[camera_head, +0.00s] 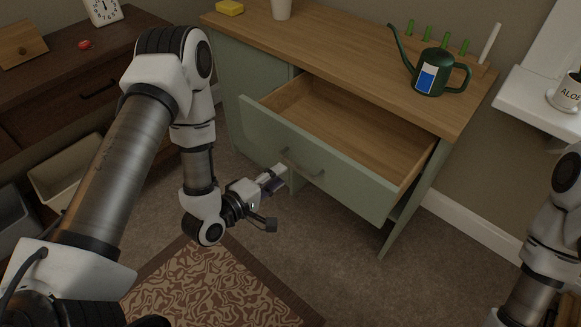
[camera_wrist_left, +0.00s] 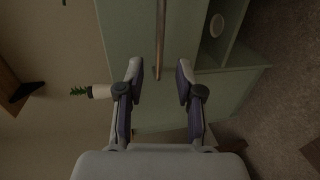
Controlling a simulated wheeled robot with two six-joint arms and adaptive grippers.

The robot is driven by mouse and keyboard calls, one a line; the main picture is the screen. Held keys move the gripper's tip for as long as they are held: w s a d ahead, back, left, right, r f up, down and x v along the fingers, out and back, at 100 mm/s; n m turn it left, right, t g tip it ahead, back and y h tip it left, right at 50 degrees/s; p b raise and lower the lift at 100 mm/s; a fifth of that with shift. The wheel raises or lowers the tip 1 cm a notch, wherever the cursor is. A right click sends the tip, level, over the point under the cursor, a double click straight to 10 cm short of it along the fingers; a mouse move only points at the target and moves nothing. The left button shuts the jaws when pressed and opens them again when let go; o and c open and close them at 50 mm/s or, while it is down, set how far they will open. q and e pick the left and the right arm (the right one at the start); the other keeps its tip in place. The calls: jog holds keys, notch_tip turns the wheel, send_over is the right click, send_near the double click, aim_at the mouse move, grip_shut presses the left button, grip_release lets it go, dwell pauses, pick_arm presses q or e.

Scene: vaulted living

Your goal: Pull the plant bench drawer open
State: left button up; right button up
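The plant bench (camera_head: 238,62) is pale green with a wooden top. Its drawer (camera_head: 310,150) is pulled well out, and its bare wooden inside looks empty. The drawer's bar handle (camera_head: 302,166) is on the front panel. My left gripper (camera_head: 272,181) is low in front of the drawer, just left of the handle. In the left wrist view my left gripper (camera_wrist_left: 160,76) is open, with the handle (camera_wrist_left: 160,40) lined up between its fingers; I cannot tell whether they touch. My right arm shows at the right edge, its gripper out of view.
A green watering can (camera_head: 430,76), a yellow sponge (camera_head: 229,7) and a white cup (camera_head: 281,8) stand on the bench top. A dark wooden cabinet (camera_head: 60,75) is at the left. A white ledge (camera_head: 535,112) with a mug (camera_head: 566,94) is at the right. A patterned rug (camera_head: 205,290) lies in front.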

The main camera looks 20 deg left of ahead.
pick_arm(q)
jog(key=v, duration=0.4)
jog(key=shift+s+r, duration=0.1)
jog(key=shift+s, duration=0.25)
jog(key=shift+a, duration=0.1)
